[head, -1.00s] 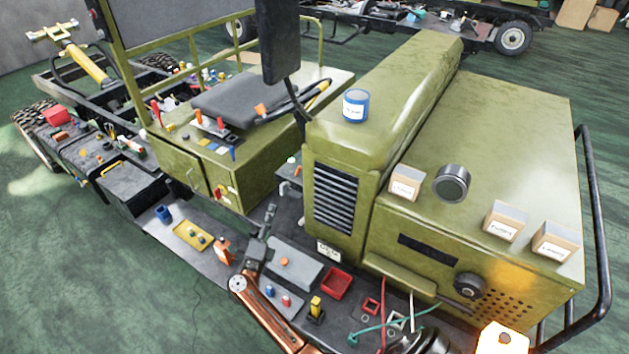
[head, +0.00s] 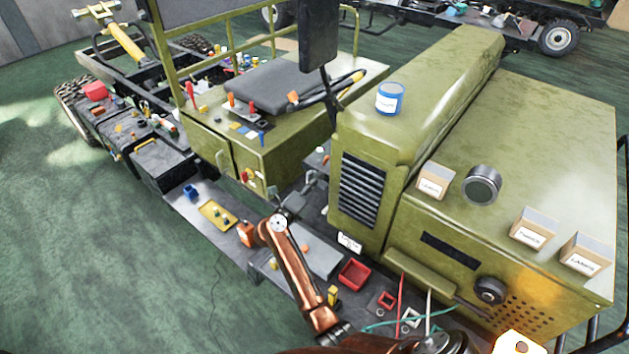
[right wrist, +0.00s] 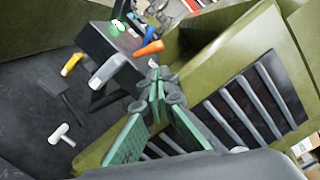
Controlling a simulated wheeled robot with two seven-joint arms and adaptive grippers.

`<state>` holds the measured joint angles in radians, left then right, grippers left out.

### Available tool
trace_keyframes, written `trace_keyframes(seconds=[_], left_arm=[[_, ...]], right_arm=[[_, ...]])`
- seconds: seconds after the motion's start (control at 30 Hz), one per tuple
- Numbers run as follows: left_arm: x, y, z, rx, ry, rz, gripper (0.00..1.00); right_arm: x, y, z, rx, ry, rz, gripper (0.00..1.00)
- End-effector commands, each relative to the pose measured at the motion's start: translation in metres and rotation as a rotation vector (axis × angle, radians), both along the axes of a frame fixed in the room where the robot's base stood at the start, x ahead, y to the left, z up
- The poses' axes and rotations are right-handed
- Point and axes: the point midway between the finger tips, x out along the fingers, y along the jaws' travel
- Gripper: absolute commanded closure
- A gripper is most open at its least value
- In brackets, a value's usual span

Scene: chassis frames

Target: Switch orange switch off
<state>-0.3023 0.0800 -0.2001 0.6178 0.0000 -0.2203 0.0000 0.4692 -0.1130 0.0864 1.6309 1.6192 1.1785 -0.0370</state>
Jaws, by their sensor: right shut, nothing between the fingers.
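In the right wrist view, an orange lever-like switch (right wrist: 148,48) sticks out from a small dark box (right wrist: 105,42) with a lit green lamp (right wrist: 118,25) on top. My right gripper (right wrist: 154,68) is shut and empty, its tips just below the orange switch in the picture. I cannot tell whether they touch it. In the head view, my right gripper (head: 292,203) reaches in beside the olive engine hood, just below the small box (head: 318,160). The orange switch is too small to make out there. My left gripper is not in view.
A yellow lever (right wrist: 72,64) and a grey lever (right wrist: 108,70) stand beside the switch. A louvred grille (head: 361,190) rises close to the right of my gripper. A red tray (head: 354,275) and small parts lie on the chassis deck.

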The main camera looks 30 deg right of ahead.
Motion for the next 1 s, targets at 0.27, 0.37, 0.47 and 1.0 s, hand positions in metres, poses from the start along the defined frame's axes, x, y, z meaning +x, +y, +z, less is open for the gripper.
trace_keyframes(seconds=[0.27,0.37,0.47,1.0], left_arm=[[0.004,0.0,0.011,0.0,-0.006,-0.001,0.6],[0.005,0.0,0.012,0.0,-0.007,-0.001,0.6],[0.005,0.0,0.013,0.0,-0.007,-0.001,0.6],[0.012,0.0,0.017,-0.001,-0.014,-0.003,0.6]], right_arm=[[0.021,-0.04,0.005,-0.003,-0.002,0.0,1.0],[0.024,-0.047,0.004,-0.002,-0.002,0.0,1.0],[0.026,-0.051,0.003,0.0,-0.001,0.001,1.0],[0.028,-0.062,0.005,-0.01,0.025,-0.014,1.0]])
